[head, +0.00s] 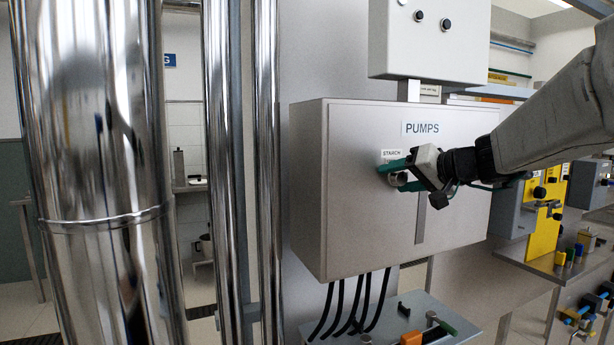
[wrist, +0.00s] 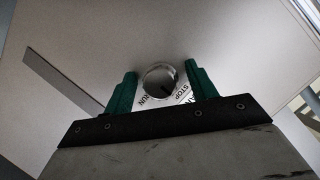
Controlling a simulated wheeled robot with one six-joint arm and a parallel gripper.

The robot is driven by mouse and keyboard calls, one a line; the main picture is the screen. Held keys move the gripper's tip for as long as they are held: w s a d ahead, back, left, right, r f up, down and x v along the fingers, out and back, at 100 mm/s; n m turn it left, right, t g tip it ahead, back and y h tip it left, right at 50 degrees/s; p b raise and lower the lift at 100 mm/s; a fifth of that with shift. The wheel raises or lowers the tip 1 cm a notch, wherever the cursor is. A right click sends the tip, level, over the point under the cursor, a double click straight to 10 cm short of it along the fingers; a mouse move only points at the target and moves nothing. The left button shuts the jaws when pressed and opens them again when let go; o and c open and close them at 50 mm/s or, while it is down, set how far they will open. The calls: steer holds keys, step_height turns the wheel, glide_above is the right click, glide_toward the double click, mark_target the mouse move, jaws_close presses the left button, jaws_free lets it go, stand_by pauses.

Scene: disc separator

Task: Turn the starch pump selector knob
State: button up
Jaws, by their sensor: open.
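The starch pump selector knob (wrist: 159,78) is a round metallic knob on the front of the grey PUMPS box. In the wrist view it lies between the two green fingers of my gripper (wrist: 154,88), with a gap on each side. A white plate with STOP and RUN lettering (wrist: 178,101) shows beside it, partly hidden by the gripper body. In the head view my gripper (head: 394,172) is at the box front, below the STARCH label (head: 391,154). The knob (head: 400,179) is mostly hidden there by the fingers. My gripper is open around the knob.
The PUMPS box (head: 350,215) has a vertical grey strip on its front, right of the knob. A control box (head: 425,50) hangs above. Black cables (head: 358,305) drop below it. Shiny pipes (head: 100,180) stand at left. Yellow panels (head: 545,220) are at right.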

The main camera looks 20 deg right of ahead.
steer(key=c, duration=1)
steer(key=shift+m, duration=0.3)
steer(key=m+y, duration=0.1)
steer(key=m, duration=0.1)
steer(key=shift+d+f+m+t+y, duration=0.1)
steer(key=shift+m+t+y, duration=0.2)
steer(key=shift+t, duration=0.1)
steer(key=m+t+y, duration=0.1)
steer(key=m, duration=0.2)
steer(key=shift+m, duration=0.4)
steer(key=m+t+y, duration=0.1)
steer(key=m, duration=0.3)
steer(key=shift+t, duration=0.4)
steer(key=shift+m+t, duration=1)
steer(key=shift+m, duration=1.7)
steer(key=o, duration=1)
